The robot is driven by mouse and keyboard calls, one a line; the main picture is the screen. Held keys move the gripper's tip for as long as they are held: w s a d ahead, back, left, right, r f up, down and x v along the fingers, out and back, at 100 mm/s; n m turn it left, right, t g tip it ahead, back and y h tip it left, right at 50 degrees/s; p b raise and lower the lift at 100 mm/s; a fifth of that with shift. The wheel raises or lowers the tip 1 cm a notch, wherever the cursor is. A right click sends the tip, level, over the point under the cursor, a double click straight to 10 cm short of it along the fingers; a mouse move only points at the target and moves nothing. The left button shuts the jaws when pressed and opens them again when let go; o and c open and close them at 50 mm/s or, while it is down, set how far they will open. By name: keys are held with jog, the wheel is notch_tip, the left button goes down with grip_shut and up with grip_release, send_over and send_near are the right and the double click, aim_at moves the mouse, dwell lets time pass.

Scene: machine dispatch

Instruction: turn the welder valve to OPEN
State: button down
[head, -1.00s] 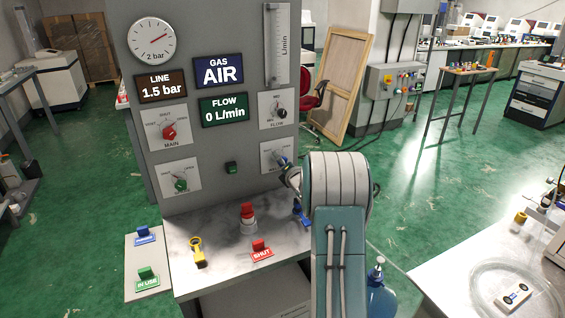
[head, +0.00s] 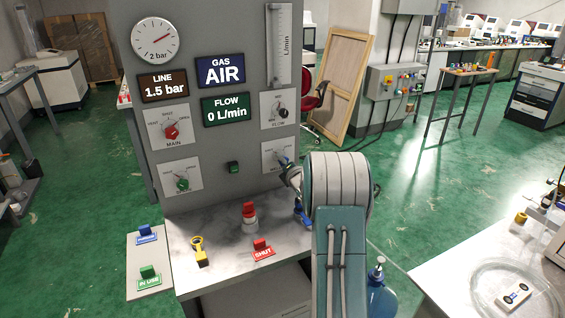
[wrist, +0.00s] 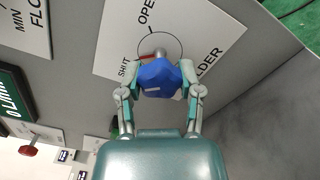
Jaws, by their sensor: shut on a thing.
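The welder valve's blue knob (wrist: 160,78) sits in front of a white plate (wrist: 165,40) marked SHUT, OPEN and a partly hidden word ending in LDER. A short red mark (wrist: 147,57) beside the knob's stem lies towards SHUT. My gripper (wrist: 160,82) is shut on the blue knob, one finger on each side. In the head view the welder plate (head: 270,152) is at the panel's lower right. My gripper (head: 291,174) reaches it there, and my arm hides part of the plate and knob.
The panel also carries a red MAIN knob (head: 171,131), a green knob (head: 183,184) and a black FLOW knob (head: 281,113). The FLOW display (head: 225,109) reads 0 L/min. A red SHUT tag (head: 263,250) and a yellow item (head: 200,252) lie on the shelf below.

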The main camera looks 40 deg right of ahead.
jog(key=m, duration=0.4)
jog(key=shift+d, duration=0.1)
jog(key=m, duration=1)
jog(key=shift+f, duration=0.15)
jog(key=shift+s+f+m, duration=0.1)
jog(key=shift+m, duration=1.2)
jog(key=shift+f, duration=0.15)
jog(key=shift+c, duration=1.8)
grip_release()
jog(key=shift+o, duration=0.5)
jog(key=shift+d, duration=0.15)
jog(key=shift+r, duration=0.25)
